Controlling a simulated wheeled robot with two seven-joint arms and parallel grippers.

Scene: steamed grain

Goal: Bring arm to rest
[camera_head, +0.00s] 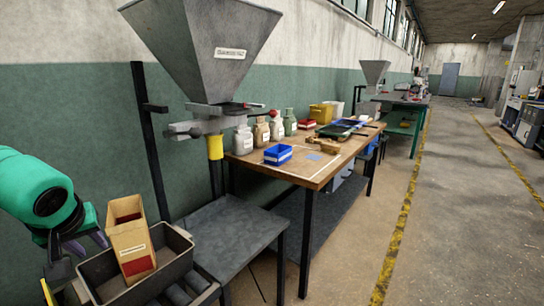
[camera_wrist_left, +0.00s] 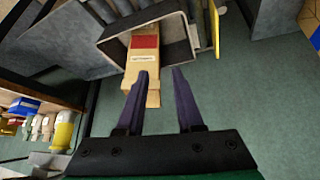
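My left gripper (camera_head: 86,243) comes in from the left on its green arm, just beside the grey tray. In the left wrist view its two dark purple fingers (camera_wrist_left: 160,76) are apart with nothing held between them. A tan cardboard box (camera_head: 128,240) with a red patch and a white label stands tilted in the grey tray (camera_head: 177,262). The box also shows in the left wrist view (camera_wrist_left: 142,64), beyond the fingertips, with one fingertip overlapping it in the picture. I cannot tell whether they touch. My right gripper is not in view.
A metal hopper (camera_head: 205,45) stands above a grey stand (camera_head: 225,232) to the right of the tray. A wooden workbench (camera_head: 322,172) holds a blue bin (camera_head: 278,155) and several bottles. A dark post (camera_head: 150,140) rises behind the tray. The floor (camera_head: 350,250) at right is clear.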

